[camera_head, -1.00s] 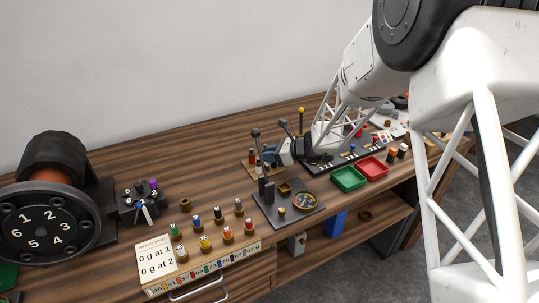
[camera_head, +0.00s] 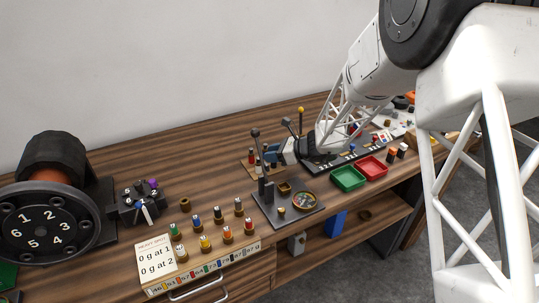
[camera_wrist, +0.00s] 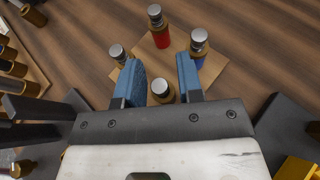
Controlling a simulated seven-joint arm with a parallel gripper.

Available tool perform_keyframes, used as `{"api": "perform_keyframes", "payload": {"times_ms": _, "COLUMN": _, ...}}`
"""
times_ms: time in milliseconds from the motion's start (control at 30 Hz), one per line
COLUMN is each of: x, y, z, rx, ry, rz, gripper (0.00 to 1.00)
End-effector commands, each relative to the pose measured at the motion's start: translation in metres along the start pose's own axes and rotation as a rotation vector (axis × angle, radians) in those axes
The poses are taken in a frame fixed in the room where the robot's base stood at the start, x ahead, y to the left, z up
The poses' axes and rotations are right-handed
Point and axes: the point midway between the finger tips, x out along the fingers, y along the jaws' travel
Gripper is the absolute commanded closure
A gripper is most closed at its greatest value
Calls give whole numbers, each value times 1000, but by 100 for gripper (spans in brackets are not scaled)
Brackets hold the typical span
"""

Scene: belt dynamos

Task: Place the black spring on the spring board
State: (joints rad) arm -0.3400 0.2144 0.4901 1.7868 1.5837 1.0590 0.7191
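My gripper (camera_wrist: 160,75) is open, with blue finger pads pointing at a small wooden board (camera_wrist: 150,68). Between and just beyond the fingers stands a brass piece with a silver top (camera_wrist: 161,90); its middle colour is hidden, and I cannot tell whether it is touched. A red-banded piece (camera_wrist: 158,28), a blue-banded piece (camera_wrist: 199,45) and another silver-topped piece (camera_wrist: 117,52) stand around it. In the head view, the blue fingers (camera_head: 271,154) are over the small board (camera_head: 252,169) at the back. I cannot tell for sure which piece is the black spring.
A label rack (camera_head: 205,268) with several colour-banded pieces stands at the front. A dark lever panel with a dial (camera_head: 305,201) is close to the gripper. Green (camera_head: 347,178) and red (camera_head: 372,167) trays lie to the right. A numbered wheel (camera_head: 45,228) is at the left.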

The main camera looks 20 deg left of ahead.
Motion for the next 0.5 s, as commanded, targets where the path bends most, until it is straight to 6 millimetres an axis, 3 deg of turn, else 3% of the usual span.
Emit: {"api": "perform_keyframes", "payload": {"times_ms": 500, "x": -78, "y": 0, "z": 0, "rx": -1, "ry": 0, "rz": -1, "gripper": 66}}
